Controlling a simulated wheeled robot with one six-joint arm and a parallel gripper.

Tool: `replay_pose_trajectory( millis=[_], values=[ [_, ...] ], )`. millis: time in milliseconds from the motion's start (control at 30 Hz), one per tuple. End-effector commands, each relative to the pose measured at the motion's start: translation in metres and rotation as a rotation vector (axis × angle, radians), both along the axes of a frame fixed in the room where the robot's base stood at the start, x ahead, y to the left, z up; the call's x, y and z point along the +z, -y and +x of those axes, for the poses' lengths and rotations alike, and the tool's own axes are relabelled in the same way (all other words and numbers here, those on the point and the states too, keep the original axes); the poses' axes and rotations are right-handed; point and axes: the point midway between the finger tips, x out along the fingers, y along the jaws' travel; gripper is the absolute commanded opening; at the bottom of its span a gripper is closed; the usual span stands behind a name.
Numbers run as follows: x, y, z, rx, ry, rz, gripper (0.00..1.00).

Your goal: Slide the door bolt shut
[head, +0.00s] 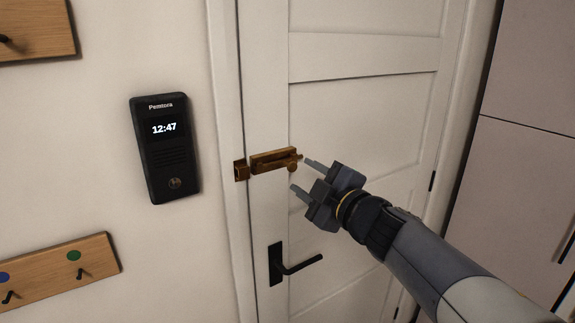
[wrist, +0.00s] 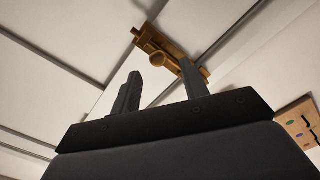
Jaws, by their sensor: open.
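The brass door bolt (head: 274,160) is mounted on the white door (head: 355,110), above the black door handle (head: 290,264). Its knob (head: 292,166) is at the right end of the bolt body. The brass keeper (head: 241,170) is on the door frame to the left, with a small gap between it and the bolt body. My gripper (head: 299,175) is open and empty, just right of and below the knob, its fingers pointing left toward it. In the wrist view the bolt and its round knob (wrist: 149,65) show beyond the two fingers (wrist: 160,84). I cannot tell whether a finger touches the knob.
A black intercom panel (head: 164,148) showing 12:47 hangs on the wall left of the frame. Wooden hook boards (head: 95,262) are at the lower left and upper left. A tall pale cabinet (head: 530,150) stands at the right. The door surface around the bolt is clear.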

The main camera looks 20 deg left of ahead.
Motion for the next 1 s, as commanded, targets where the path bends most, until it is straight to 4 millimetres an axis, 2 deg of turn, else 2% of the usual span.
replay_pose_trajectory(
  millis=[200,400,867,1000],
  values=[
    [0.000,-0.031,0.025,0.002,-0.001,-0.001,0.43],
    [0.000,-0.049,0.042,0.001,0.000,0.000,0.43],
    [0.000,-0.057,0.048,-0.001,0.001,0.001,0.43],
    [0.000,-0.057,0.048,-0.001,0.001,0.001,0.31]
  ],
)
